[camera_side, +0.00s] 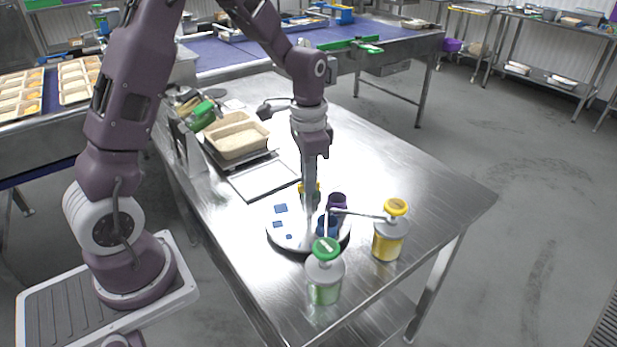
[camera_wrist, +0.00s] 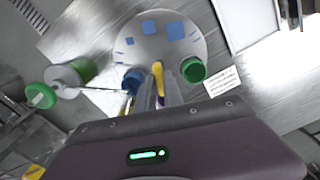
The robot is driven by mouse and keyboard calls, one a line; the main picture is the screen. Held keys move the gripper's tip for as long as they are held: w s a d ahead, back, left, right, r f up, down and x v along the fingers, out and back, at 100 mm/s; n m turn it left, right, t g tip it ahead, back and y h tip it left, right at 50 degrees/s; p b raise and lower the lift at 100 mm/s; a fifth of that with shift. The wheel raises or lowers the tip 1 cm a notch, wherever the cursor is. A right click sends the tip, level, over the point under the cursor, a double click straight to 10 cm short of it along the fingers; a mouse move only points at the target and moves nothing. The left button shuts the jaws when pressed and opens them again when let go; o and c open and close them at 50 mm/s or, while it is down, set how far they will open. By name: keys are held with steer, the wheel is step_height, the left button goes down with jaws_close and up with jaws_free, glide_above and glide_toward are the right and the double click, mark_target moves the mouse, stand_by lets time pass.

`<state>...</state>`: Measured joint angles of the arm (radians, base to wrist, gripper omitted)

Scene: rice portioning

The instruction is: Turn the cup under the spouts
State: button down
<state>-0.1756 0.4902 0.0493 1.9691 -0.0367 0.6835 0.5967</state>
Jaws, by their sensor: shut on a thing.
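A round white turntable (camera_side: 285,208) with blue square marks stands on the steel table; it also fills the top of the wrist view (camera_wrist: 150,45). A blue cup (camera_side: 327,227) stands on its front side, also seen in the wrist view (camera_wrist: 133,80). A purple cup (camera_side: 337,201) stands on its right side. My gripper (camera_side: 308,207) points down, shut on a yellow handle (camera_wrist: 158,78).
Green-handled tools (camera_side: 202,110) are at the back left. The table's right side is clear. The pump bottles stand close to the front edge.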

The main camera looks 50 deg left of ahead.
steer(key=shift+m, duration=0.4)
stand_by(0.5)
steer(key=shift+m, duration=6.6)
steer(key=shift+w, duration=0.1)
steer(key=c, duration=1.5)
jaws_free()
steer(key=shift+o, duration=0.2)
steer(key=shift+r, duration=0.15)
